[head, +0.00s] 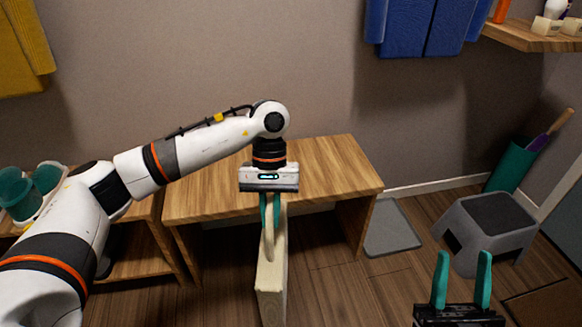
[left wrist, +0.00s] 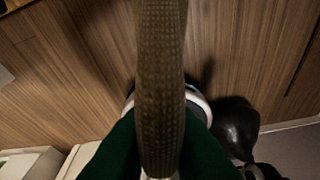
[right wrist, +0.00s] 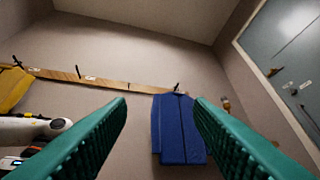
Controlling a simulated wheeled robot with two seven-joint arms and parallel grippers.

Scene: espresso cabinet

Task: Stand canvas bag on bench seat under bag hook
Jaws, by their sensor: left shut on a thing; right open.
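The cream canvas bag (head: 272,280) hangs upright and edge-on in front of the wooden bench seat (head: 335,165) in the head view. My left gripper (head: 270,222) is shut on its handle from above. In the left wrist view a woven strip of the bag (left wrist: 160,70) runs between the green fingers. The bench top is bare where it shows. My right gripper (head: 462,275) is open and empty at the lower right. In the right wrist view a wooden rail (right wrist: 130,86) carries dark hooks; I cannot tell which is the bag hook.
A blue garment (head: 425,25) and a yellow one (head: 20,45) hang on the wall. A grey step stool (head: 485,225), a grey mat (head: 390,230) and a teal bin (head: 510,163) stand right of the bench. Teal cups (head: 45,178) are at the left. A shelf (head: 535,35) is upper right.

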